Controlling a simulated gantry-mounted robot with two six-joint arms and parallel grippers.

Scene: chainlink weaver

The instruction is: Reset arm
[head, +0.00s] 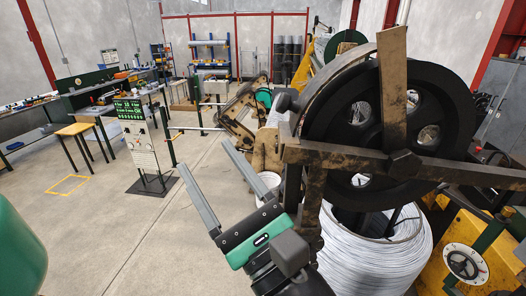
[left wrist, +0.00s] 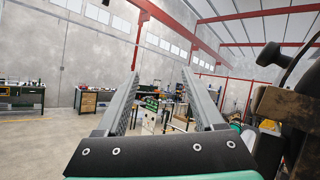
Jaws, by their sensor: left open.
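My left gripper (head: 207,175) shows in the middle of the head view, with its two long grey fingers spread wide apart and nothing between them. It points up and away over the open floor, just left of the wire machine. In the left wrist view the same gripper (left wrist: 163,90) has both fingers apart and empty, with the far workshop behind them. My right gripper does not show in either view.
A large dark wheel with rusty arms (head: 400,155) stands close on the right, above a coil of pale wire (head: 375,260). A control panel (head: 140,140) stands on the floor at left. Open floor (head: 100,235) lies between.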

